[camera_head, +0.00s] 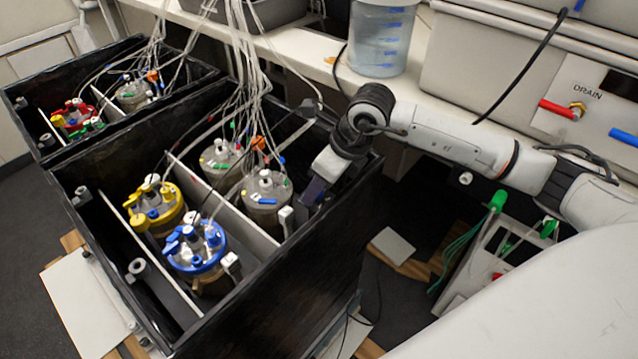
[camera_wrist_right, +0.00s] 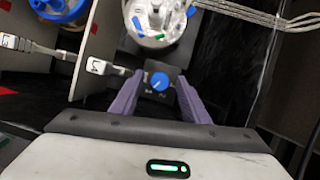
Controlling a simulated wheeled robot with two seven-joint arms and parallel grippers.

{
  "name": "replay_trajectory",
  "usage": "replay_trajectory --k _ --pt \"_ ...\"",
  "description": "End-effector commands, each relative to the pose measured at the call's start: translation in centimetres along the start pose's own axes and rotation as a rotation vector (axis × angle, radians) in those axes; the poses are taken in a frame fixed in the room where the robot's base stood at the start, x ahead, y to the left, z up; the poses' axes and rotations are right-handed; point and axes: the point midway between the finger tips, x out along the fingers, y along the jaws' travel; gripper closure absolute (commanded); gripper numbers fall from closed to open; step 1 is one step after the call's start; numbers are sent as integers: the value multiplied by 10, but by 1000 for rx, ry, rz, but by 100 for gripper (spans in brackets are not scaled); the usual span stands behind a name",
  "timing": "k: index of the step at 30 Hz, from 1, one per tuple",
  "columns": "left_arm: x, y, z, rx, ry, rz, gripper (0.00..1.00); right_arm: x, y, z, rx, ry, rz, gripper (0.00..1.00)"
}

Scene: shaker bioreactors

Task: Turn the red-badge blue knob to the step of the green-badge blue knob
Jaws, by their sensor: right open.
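A small blue knob (camera_wrist_right: 159,81) with a pale pointer mark sits on a dark box in the right wrist view. No red or green badge can be made out on its box, so I cannot tell which knob it is. My right gripper (camera_wrist_right: 157,88) is open, its two purple fingers on either side of the knob's box; I cannot tell whether they touch it. In the head view this gripper (camera_head: 314,190) is inside the near black tub's right end and hides the knob. A second blue knob is not discernible. My left gripper is out of view.
The near black tub (camera_head: 290,310) holds several vessels, including a blue-lidded one (camera_head: 196,247) and a yellow-lidded one (camera_head: 155,205). A clear-lidded vessel (camera_wrist_right: 158,20) stands just beyond the knob. Tubes hang overhead. Another black tub (camera_head: 20,125) stands at left.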

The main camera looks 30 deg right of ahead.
Motion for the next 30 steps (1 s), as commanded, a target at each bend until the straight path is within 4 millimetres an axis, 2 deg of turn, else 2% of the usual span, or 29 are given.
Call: replay_trajectory --k 2,9,10,20,30 --pt "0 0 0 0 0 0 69 0 0 0 0 0 0 58" --pt "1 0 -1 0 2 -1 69 0 0 0 0 0 1 97" --pt "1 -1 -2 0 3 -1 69 0 0 0 0 0 1 100" --pt "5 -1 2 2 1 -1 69 0 -1 0 -45 -1 19 100" --pt "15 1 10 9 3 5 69 2 -3 1 -265 -4 109 100"
